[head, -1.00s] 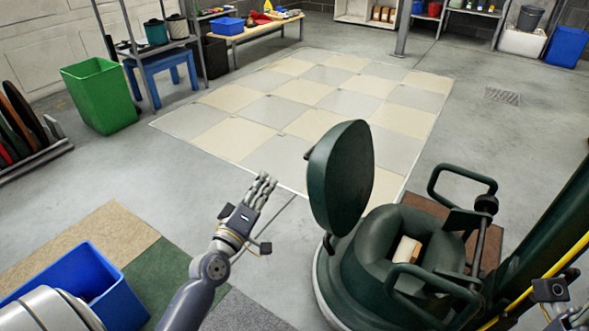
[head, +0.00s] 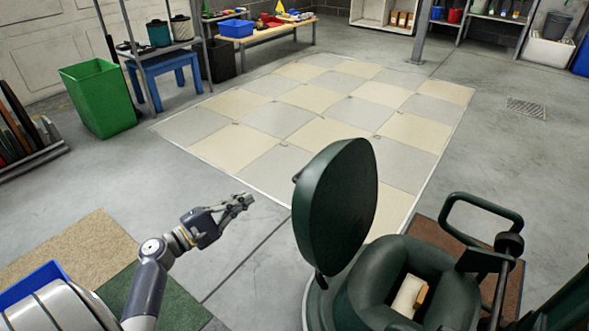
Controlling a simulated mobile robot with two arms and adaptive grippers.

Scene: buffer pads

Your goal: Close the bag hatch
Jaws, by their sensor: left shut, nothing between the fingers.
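The bag hatch (head: 338,205) is a dark green round lid. It stands open, nearly upright, on the left side of a dark green machine's opening (head: 372,283). A pale block (head: 407,296) shows inside the opening. My left gripper (head: 246,199) is shut and empty. It is to the left of the hatch, apart from it, with its fingers pointing right towards it. My right gripper is out of view.
Dark curved handles (head: 482,205) stand on the machine's right side. A blue bin (head: 32,284) and mats (head: 75,250) lie at the lower left. A green bin (head: 98,98) stands further back. The checkered floor pad (head: 262,150) behind is clear.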

